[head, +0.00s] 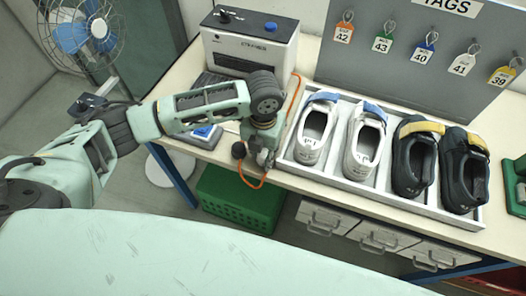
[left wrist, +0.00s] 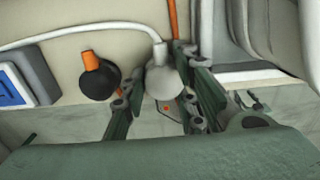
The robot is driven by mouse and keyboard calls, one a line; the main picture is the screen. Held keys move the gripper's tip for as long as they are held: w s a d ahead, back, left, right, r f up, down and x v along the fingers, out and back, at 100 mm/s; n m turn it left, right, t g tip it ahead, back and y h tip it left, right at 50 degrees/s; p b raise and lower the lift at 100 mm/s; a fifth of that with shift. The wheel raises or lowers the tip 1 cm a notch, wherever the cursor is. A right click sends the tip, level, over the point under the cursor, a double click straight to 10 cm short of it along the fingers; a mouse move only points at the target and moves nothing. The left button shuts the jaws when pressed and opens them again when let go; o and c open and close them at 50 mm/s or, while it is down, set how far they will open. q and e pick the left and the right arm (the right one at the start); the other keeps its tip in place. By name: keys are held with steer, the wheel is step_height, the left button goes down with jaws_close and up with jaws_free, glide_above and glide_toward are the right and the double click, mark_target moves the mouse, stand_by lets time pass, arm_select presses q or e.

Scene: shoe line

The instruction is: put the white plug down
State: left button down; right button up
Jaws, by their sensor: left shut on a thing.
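The white plug (left wrist: 163,82) shows in the left wrist view between the fingers of my left gripper (left wrist: 164,88). A white cable (left wrist: 90,33) runs from the plug to the left. My left gripper (head: 258,156) is shut on the plug at the front edge of the workbench (head: 310,62), left of the shoe tray. In the head view the gripper hides the plug. My right gripper is in neither view.
A black plug (left wrist: 98,82) with an orange end lies just left of the gripper. A tray (head: 283,160) of shoes stands close on the right. A label printer (head: 250,45) is behind, and a small blue-faced device (head: 203,135) is left. A green crate (head: 240,200) sits below.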

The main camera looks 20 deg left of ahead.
mark_target(264, 152)
arm_select(q)
steer(key=shift+f, duration=0.35)
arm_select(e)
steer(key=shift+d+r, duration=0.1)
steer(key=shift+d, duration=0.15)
arm_select(q)
steer(key=shift+f, duration=0.15)
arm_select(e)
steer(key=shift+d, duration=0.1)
arm_select(q)
steer(key=c, duration=1.7)
jaws_free()
steer(key=shift+o, duration=0.2)
step_height(264, 152, up, 12)
steer(key=b, duration=0.2)
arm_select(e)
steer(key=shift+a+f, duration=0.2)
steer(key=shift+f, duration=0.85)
arm_select(q)
steer(key=shift+d, duration=0.1)
